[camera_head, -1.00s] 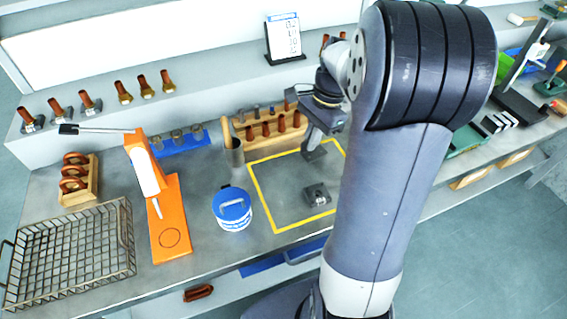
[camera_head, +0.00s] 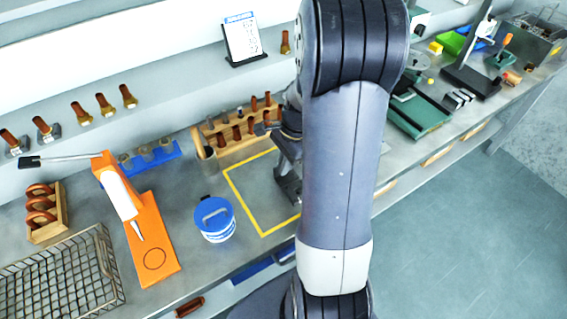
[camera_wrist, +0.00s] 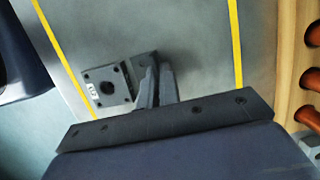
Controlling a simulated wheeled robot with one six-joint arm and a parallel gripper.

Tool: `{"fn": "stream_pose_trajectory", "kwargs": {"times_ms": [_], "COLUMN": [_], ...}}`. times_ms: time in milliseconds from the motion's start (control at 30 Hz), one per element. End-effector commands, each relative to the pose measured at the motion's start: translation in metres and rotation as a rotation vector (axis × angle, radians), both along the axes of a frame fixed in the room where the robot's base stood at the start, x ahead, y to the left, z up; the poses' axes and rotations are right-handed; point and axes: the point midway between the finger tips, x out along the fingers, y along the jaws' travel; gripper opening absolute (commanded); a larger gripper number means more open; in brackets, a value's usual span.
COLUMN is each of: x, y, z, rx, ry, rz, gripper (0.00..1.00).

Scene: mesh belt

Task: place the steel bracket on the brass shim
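The steel bracket (camera_wrist: 108,86) shows in the wrist view as a grey square plate with corner holes, a larger centre hole and a small white label. A grey block-like part (camera_wrist: 143,62) adjoins its right side. My gripper (camera_wrist: 156,66) has its fingers close together beside the bracket, overlapping that part in the picture. I cannot tell whether they grip it. In the head view my gripper (camera_head: 287,189) is low over the yellow-outlined area, partly behind my arm, and the bracket is not clearly visible. I cannot make out a brass shim.
The yellow outline (camera_head: 243,206) marks a mostly bare bench area. A blue-lidded tub (camera_head: 215,219), an orange press (camera_head: 150,240) and a wire basket (camera_head: 60,285) stand to the left. A wooden rack (camera_head: 230,150) with brown-handled tools is behind. A green tray (camera_head: 420,115) is to the right.

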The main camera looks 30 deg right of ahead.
Motion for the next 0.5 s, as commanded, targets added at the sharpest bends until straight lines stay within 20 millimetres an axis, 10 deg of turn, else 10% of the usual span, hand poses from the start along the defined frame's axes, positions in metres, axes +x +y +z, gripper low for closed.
{"fn": "stream_pose_trajectory", "kwargs": {"times_ms": [333,500], "x": [0.0002,0.0001], "y": [-0.0001,0.0], "z": [-0.0042,-0.0027], "rx": [0.0,0.0], "ry": [0.0,0.0], "rz": [0.0,0.0], "gripper": [0.0,0.17]}}
